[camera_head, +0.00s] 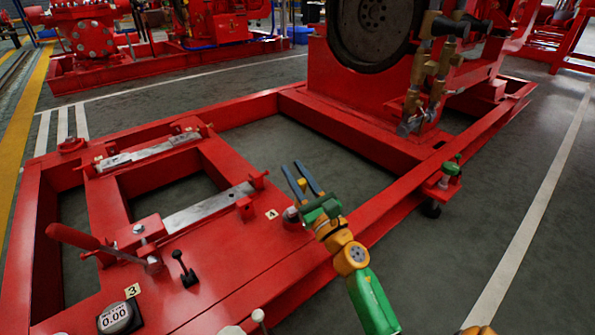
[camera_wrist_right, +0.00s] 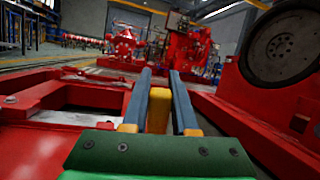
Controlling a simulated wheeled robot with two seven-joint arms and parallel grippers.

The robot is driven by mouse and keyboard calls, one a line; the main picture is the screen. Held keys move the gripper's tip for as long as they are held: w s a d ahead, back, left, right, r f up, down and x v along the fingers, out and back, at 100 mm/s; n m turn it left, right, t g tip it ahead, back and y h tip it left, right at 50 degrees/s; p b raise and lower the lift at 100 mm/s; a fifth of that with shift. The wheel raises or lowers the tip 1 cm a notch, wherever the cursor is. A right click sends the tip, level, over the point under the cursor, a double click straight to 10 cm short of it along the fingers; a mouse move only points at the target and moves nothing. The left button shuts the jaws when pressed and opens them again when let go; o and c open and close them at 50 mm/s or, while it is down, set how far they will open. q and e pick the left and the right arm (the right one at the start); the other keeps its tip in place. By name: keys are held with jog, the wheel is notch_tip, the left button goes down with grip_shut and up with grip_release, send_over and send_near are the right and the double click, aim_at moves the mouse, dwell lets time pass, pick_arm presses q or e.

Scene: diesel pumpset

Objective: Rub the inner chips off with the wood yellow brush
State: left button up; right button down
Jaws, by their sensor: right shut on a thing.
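My right gripper (camera_head: 308,180) reaches in from the bottom, over the opening in the red base frame. In the right wrist view its two blue-grey fingers (camera_wrist_right: 160,95) are shut on a yellow piece (camera_wrist_right: 158,110), which looks like part of the yellow brush. In the head view only a small yellow spot (camera_head: 302,184) shows between the fingers, and no bristles can be made out. Two bare metal pads lie on the red frame, a near one (camera_head: 208,207) and a far one (camera_head: 150,154). Chips are too small to tell. My left gripper is not in view.
The red base frame (camera_head: 240,265) carries a red-handled lever (camera_head: 85,240), a small black lever (camera_head: 185,270) and a gauge reading 0.00 (camera_head: 115,318). A large flywheel (camera_head: 370,30) and brass valves (camera_head: 428,85) stand at the upper right. Open grey floor lies right.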

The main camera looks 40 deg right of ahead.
jog(key=shift+d+b, duration=0.3)
jog(key=shift+d, duration=0.15)
jog(key=shift+w, duration=0.55)
jog(key=shift+w+b, duration=0.55)
dwell(1.9)
